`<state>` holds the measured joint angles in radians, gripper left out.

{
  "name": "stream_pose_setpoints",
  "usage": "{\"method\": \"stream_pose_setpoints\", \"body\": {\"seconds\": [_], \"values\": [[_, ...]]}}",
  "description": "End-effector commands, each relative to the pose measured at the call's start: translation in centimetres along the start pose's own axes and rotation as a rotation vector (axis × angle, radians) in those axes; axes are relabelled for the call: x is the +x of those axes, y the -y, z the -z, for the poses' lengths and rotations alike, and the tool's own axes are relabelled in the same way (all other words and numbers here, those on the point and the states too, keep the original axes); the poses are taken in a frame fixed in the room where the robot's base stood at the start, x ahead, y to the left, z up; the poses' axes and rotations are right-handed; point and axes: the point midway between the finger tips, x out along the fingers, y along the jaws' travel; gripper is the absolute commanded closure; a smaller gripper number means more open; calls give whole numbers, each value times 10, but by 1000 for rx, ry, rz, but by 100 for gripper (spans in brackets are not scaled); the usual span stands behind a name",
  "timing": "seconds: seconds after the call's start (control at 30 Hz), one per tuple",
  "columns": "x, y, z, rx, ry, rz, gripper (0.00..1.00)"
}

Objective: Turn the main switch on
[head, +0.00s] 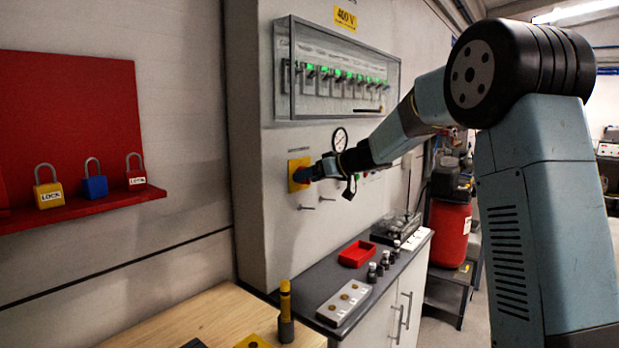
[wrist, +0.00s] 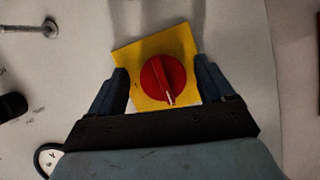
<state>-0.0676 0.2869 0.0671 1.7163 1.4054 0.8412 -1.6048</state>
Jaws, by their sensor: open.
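The main switch is a round red knob (wrist: 163,80) on a yellow square plate (wrist: 137,62) fixed to the grey cabinet. In the wrist view its white pointer mark points down and slightly right. In the head view the plate (head: 298,163) shows, but the knob is hidden by my gripper (head: 309,173). My gripper is open in the wrist view (wrist: 160,70), one dark blue finger on each side of the knob, with gaps between. I cannot tell whether the fingertips touch the plate.
A clear-covered breaker panel (head: 335,75) with green lights is above, and a gauge (head: 340,139) is beside my gripper. Metal pegs (head: 327,199) stick out below. The bench below holds a red tray (head: 357,254). A red shelf (head: 90,208) with padlocks is left.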

Motion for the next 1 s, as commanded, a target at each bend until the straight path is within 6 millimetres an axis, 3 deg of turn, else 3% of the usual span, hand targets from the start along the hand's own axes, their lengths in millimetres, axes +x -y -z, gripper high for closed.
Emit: {"method": "stream_pose_setpoints", "body": {"seconds": [0.1, 0.7, 1.0], "values": [[0, 0, 0, 0, 0, 0, 18], [0, 0, 0, 0, 0, 0, 74], [0, -1, 0, 39, -4, 16, 74]]}}
